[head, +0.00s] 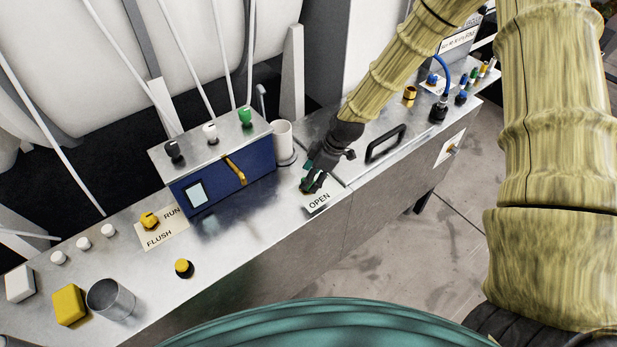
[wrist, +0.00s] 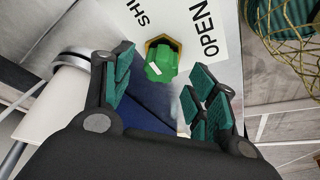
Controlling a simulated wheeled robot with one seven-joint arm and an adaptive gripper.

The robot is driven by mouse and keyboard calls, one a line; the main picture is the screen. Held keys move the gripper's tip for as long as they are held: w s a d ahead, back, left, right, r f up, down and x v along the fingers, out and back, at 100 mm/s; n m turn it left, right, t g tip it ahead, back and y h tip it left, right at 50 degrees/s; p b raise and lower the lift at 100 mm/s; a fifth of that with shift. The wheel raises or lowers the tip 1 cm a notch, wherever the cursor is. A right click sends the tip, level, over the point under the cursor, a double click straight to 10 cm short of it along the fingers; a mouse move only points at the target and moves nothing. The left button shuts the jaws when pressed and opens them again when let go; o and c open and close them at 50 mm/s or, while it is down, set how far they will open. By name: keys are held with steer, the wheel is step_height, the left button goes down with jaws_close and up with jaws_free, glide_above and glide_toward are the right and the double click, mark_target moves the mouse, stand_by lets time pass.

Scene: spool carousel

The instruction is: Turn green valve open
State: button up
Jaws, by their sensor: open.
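The green valve (wrist: 162,62) shows in the wrist view as a green knob with a white mark on a brass-coloured hexagonal base. It sits on a white label between the printed words OPEN and what looks like SH, the rest cut off. My gripper (wrist: 158,95) is open and empty, its teal-padded fingers apart, with the knob beyond and between the fingertips. In the head view my gripper (head: 309,186) is low over the bench beside the OPEN label (head: 319,201) and mostly hides the valve.
Left of the gripper stands a blue box (head: 222,180) with black, white and green knobs on top. A white cup (head: 283,140) is close behind the gripper. A black handle (head: 386,143) is to the right. A yellow RUN/FLUSH valve (head: 149,220) is at left.

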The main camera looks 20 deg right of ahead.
steer(key=shift+p+x, duration=0.35)
steer(key=shift+x, duration=0.7)
steer(key=shift+f, duration=0.1)
steer(key=c, duration=1)
